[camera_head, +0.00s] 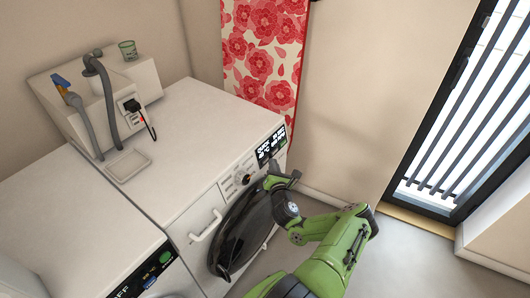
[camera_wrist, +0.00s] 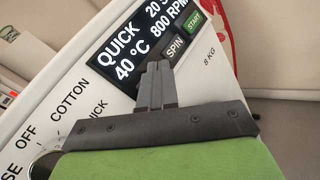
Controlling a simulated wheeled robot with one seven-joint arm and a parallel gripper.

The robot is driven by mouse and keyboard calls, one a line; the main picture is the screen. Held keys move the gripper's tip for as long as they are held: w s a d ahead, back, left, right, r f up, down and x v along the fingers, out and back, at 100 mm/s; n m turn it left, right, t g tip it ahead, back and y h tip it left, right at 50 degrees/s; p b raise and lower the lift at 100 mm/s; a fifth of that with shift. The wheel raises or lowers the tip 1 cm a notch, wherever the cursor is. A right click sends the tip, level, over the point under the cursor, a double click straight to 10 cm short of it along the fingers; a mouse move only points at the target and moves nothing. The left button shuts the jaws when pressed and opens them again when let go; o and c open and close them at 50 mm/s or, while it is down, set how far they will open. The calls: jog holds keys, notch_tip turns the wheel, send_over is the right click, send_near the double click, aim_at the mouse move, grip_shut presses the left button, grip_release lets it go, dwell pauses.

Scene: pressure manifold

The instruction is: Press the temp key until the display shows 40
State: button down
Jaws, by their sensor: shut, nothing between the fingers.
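The washing machine's black display (camera_wrist: 122,50) reads "QUICK" and "40 °C", with "800 RPM" and a partly cut-off line beside them. In the head view the display (camera_head: 265,151) is at the machine's right front. My gripper (camera_wrist: 157,68) is shut and empty, its fingertips over the panel by the display's lower edge. In the head view my gripper (camera_head: 281,179) is just in front of the panel. The dark SPIN key (camera_wrist: 174,47) shows just right of the fingertips. No key labelled temp is visible; the fingers may cover it. I cannot tell whether they touch the panel.
A green START key (camera_wrist: 194,21) lies beyond SPIN. The programme dial (camera_head: 245,179) is left of the display, above the dark round door (camera_head: 238,235). A second machine (camera_head: 75,232) stands at the left. Open floor (camera_head: 410,245) lies to the right.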

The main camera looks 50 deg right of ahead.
jog(key=s, duration=0.2)
jog(key=s+r+p, duration=0.1)
jog(key=s, duration=0.1)
jog(key=s+p, duration=0.1)
jog(key=shift+s+d+r, duration=0.2)
jog(key=shift+s+d, duration=0.05)
jog(key=shift+s, duration=0.15)
dwell(0.5)
